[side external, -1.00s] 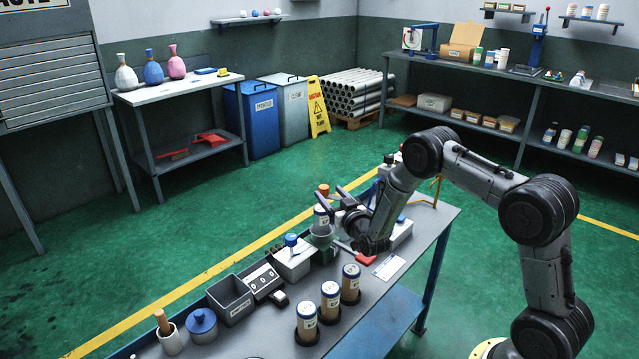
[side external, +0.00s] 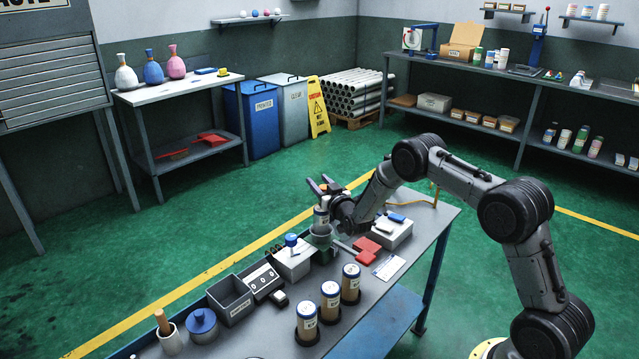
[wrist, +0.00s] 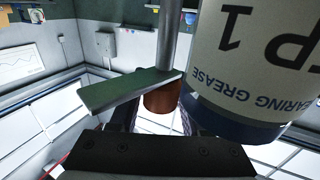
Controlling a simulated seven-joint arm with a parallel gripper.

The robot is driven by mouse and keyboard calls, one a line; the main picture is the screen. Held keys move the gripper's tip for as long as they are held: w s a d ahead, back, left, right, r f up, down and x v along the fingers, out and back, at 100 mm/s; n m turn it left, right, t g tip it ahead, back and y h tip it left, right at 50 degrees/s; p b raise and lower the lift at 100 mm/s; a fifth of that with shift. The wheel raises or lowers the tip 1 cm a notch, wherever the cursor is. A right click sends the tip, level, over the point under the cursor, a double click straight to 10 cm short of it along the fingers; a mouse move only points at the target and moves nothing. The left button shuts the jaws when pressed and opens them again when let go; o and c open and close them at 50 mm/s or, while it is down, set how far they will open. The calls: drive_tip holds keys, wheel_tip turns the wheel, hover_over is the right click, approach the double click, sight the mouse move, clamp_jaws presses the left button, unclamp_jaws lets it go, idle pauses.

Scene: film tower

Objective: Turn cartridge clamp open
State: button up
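My gripper (side external: 320,184) is at the far left edge of the bench, around the copper-orange knob of the cartridge clamp. In the wrist view the knob (wrist: 162,101) is between my two dark fingers, under a flat grey clamp bar (wrist: 130,91) joined to a round metal post (wrist: 174,40). I cannot tell whether the fingers press on the knob. A white grease cartridge with a blue end (wrist: 250,60) stands close beside the bar; it also shows in the side view (side external: 321,216), in a grey-green holder. The fingers partly hide the clamp in the side view.
A white box with a blue knob (side external: 293,262), a grey bin (side external: 231,300) and several blue-lidded cartridges, one here (side external: 351,282), stand on the bench. Red pieces (side external: 367,246) and a light box (side external: 391,233) are near my wrist.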

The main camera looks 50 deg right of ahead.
clamp_jaws()
drive_tip(key=shift+n+y, duration=0.3)
drive_tip(key=shift+y, duration=0.1)
drive_tip(key=shift+a+n+t+y, duration=0.15)
drive_tip(key=shift+a+n+y, duration=0.15)
drive_tip(key=shift+n+y, duration=1.2)
drive_tip(key=shift+a+n+t+y, duration=0.1)
drive_tip(key=shift+a+n+y, duration=0.5)
drive_tip(key=shift+y, duration=1.5)
drive_tip(key=shift+a+n+t+y, duration=0.1)
drive_tip(key=shift+n+t+y, duration=0.05)
drive_tip(key=shift+n+y, duration=1.45)
drive_tip(key=shift+y, duration=0.4)
drive_tip(key=shift+o, duration=2.1)
unclamp_jaws()
